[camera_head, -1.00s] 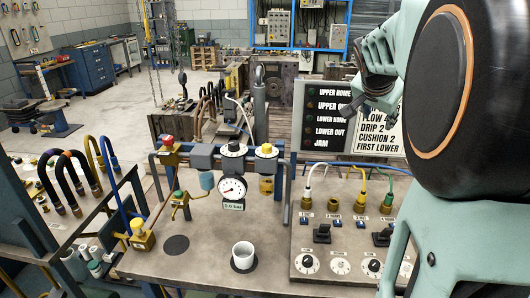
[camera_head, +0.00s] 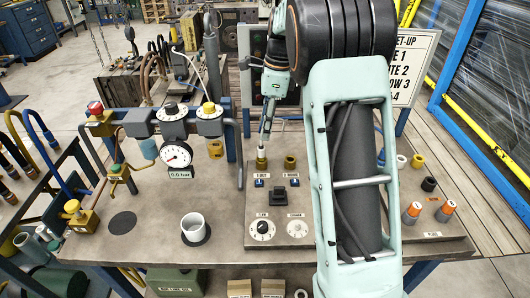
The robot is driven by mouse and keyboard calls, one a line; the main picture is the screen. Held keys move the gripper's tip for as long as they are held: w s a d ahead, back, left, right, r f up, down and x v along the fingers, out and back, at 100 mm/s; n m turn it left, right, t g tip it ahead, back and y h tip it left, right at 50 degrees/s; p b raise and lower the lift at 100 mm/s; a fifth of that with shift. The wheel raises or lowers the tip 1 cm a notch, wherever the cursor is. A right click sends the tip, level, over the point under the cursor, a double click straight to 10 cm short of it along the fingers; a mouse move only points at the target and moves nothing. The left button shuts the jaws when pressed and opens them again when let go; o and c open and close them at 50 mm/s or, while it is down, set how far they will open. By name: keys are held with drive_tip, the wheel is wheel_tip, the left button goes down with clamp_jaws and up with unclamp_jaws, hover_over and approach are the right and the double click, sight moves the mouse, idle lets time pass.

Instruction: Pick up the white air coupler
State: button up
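The white air coupler (camera_head: 261,152) stands upright on a brass fitting at the back left of the grey control panel (camera_head: 262,238). My gripper (camera_head: 264,138) points down right above it, with its fingertips at or very near the coupler's top. The fingers look small and close together from here, and I cannot tell whether they touch or grip it.
A second brass fitting (camera_head: 290,162) stands close to the right. A pressure gauge (camera_head: 176,155) on a pipe rack and a white cup (camera_head: 194,228) are to the left. Orange-tipped plugs (camera_head: 413,210) stand on the right.

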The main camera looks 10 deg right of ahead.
sight(262, 146)
drive_tip(key=f, duration=0.2)
drive_tip(key=a+f, duration=0.1)
drive_tip(key=f, duration=0.5)
drive_tip(key=shift+a+f, duration=0.15)
drive_tip(key=shift+f, duration=0.1)
drive_tip(key=shift+w, duration=0.1)
clamp_jaws()
